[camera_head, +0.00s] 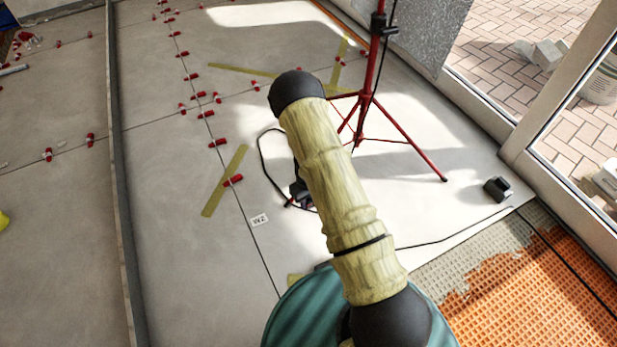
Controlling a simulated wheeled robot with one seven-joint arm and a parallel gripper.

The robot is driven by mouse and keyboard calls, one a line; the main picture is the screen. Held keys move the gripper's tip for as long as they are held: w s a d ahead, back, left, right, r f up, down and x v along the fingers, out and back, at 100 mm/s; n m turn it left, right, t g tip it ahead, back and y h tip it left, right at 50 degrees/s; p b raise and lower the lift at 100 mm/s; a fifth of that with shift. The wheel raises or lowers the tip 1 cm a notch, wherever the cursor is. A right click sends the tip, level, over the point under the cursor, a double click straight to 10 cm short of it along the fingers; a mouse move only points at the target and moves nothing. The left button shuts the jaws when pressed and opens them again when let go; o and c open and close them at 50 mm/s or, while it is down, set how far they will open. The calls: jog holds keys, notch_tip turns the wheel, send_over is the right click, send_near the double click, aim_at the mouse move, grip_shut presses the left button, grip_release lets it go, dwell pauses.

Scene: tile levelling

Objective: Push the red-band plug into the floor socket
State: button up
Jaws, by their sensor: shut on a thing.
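My gripper (298,194) shows as a small dark shape low over the pale tiles, left of my yellow-green sleeved arm, which hides much of it. It is shut on a dark piece with a bit of red at its lower left, which looks like the red-band plug (290,203). The jaws and plug tip are too small to make out. A black cable (262,158) loops beside it on the left. A black box (497,188) on the floor at the right may be the floor socket; I see no openings in it.
A red tripod (366,97) spreads its legs behind my arm. Red levelling clips (233,181) stand along the tile joints. Yellow tape (225,181) and a small white label (259,220) lie nearby. Orange matting (540,290) is at the lower right, below the window frame.

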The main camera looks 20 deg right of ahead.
notch_tip(320, 180, up, 29)
jog(key=s+m+p, duration=0.1)
jog(key=m+p, duration=0.2)
jog(key=p, duration=0.7)
jog(key=shift+r, duration=0.2)
jog(key=shift+w, duration=0.1)
